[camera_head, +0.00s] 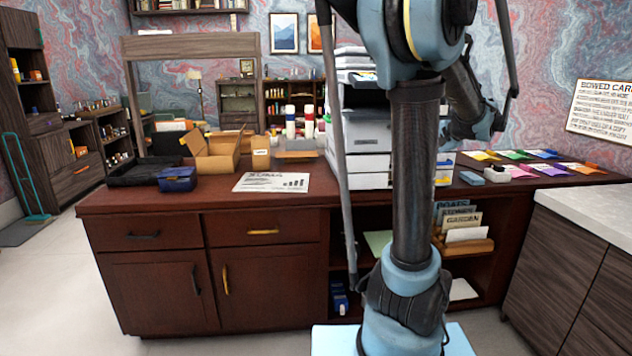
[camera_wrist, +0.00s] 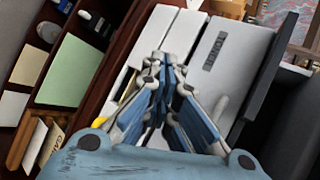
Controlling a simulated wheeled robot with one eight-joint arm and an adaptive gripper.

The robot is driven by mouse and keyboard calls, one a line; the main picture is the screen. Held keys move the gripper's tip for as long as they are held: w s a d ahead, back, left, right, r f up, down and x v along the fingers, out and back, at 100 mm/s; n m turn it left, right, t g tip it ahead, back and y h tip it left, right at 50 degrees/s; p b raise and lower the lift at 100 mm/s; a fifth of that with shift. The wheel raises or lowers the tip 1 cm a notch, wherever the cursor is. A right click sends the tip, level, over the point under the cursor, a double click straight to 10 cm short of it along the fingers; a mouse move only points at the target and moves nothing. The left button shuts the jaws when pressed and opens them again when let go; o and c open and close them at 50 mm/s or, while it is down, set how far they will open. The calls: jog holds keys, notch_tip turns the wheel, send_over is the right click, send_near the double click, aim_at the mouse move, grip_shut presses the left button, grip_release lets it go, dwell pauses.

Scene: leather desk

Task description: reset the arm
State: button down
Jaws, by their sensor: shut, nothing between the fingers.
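My gripper (camera_wrist: 172,68) shows in the wrist view with its blue-padded fingers together at the tips and nothing between them. In that view it is in front of the white printer (camera_wrist: 225,70); I cannot tell the gap between them. In the head view my arm rises through the middle and bends at the top, and the gripper itself cannot be made out there. The printer (camera_head: 358,135) stands on the dark red desk (camera_head: 130,200), partly hidden by my arm.
An open cardboard box (camera_head: 212,160), a blue box (camera_head: 177,180) and a chart sheet (camera_head: 272,182) lie on the desk's left. Coloured cards (camera_head: 535,168) lie at right. A wooden holder (camera_head: 468,246) with booklets sits in the open shelf. A pale-topped cabinet (camera_head: 590,210) stands at right.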

jog(key=s+a+f+n+g+h, duration=0.1)
jog(key=s+a+f+n+g, duration=0.1)
jog(key=s+a+f, duration=0.45)
jog(key=s+a+f+n+g+h, duration=0.1)
jog(key=s+a+f+n+h, duration=0.2)
jog(key=s+f, duration=0.4)
jog(key=s+a+f+n+g+h, duration=0.2)
jog(key=s+f+n, duration=0.3)
jog(key=s, duration=0.8)
notch_tip(320, 180, down, 3)
jog(key=shift+a+f+h, duration=0.2)
jog(key=shift+a+h, duration=0.4)
jog(key=shift+h, duration=0.2)
jog(key=shift+s, duration=0.1)
jog(key=shift+w+f, duration=0.2)
jog(key=shift+w, duration=0.25)
